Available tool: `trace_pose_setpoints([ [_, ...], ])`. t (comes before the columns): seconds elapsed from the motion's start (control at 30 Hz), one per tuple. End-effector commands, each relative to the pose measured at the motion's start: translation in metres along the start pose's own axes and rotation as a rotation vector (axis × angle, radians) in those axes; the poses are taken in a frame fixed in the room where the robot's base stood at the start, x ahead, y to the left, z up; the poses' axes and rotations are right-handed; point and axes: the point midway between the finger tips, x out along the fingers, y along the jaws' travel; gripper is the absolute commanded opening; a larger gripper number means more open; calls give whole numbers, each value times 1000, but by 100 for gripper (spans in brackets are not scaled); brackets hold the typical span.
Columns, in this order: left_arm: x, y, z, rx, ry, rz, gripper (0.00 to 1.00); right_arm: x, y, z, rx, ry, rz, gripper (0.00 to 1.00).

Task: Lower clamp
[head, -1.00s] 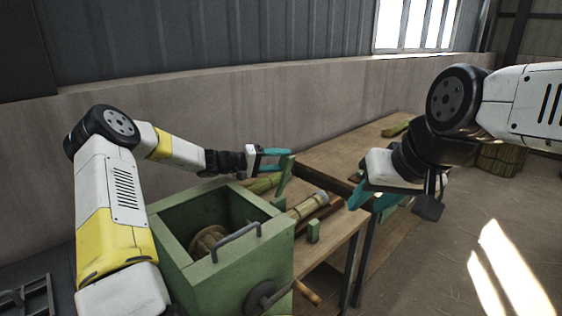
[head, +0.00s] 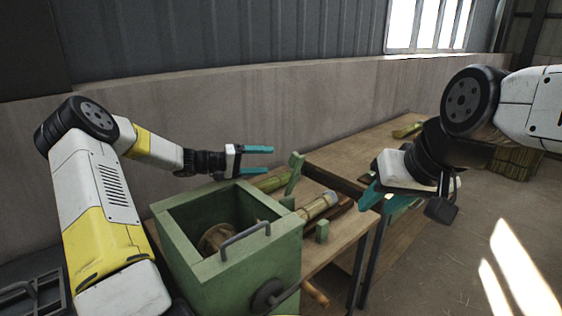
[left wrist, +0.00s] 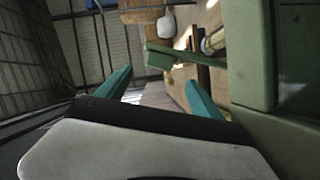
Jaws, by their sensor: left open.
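The green clamp lever (head: 295,173) stands up, slightly tilted, behind the green box on the bench. In the left wrist view a green bar (left wrist: 172,57), likely the same lever, lies ahead of and between the finger directions. My left gripper (head: 268,160) is open and empty, its teal fingertips just left of the lever's upper part and apart from it. Its fingers also show spread in the left wrist view (left wrist: 160,76). My right gripper (head: 382,198) hangs over the bench's right edge; its jaw gap is hard to make out.
The green box (head: 250,262) with a handle and crank stands in front, a wooden spool (head: 214,238) inside it. A bamboo stick (head: 318,206) and a small green post (head: 322,232) are on the wooden bench (head: 350,150). A concrete wall runs behind.

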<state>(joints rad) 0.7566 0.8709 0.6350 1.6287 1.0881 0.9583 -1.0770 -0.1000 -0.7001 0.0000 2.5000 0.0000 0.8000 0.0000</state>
Motion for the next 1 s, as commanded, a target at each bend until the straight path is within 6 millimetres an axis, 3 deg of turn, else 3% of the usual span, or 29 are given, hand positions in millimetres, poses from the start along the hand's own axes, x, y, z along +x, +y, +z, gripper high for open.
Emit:
trace_pose_setpoints([
  [0.2, -21, 0, 0, 0, 0, 0, 76, 0, 0, 0, 0, 0, 0, 36],
  [0.47, -22, 0, 0, 0, -1, 0, 76, 0, 0, 0, 0, 0, 0, 36],
  [0.57, -24, 0, -5, 1, 17, 0, 61, 0, 0, 0, 0, 0, 0, 36],
  [0.73, -34, 1, -42, 3, 137, -1, 27, 0, 0, 0, 0, 0, 0, 36],
  [0.87, -29, 0, -46, 3, 149, 0, 2, 0, 0, 0, 0, 0, 0, 36],
  [1.0, -8, 1, -48, 3, 147, 1, 0, 0, 0, 0, 0, 0, 0, 36],
])
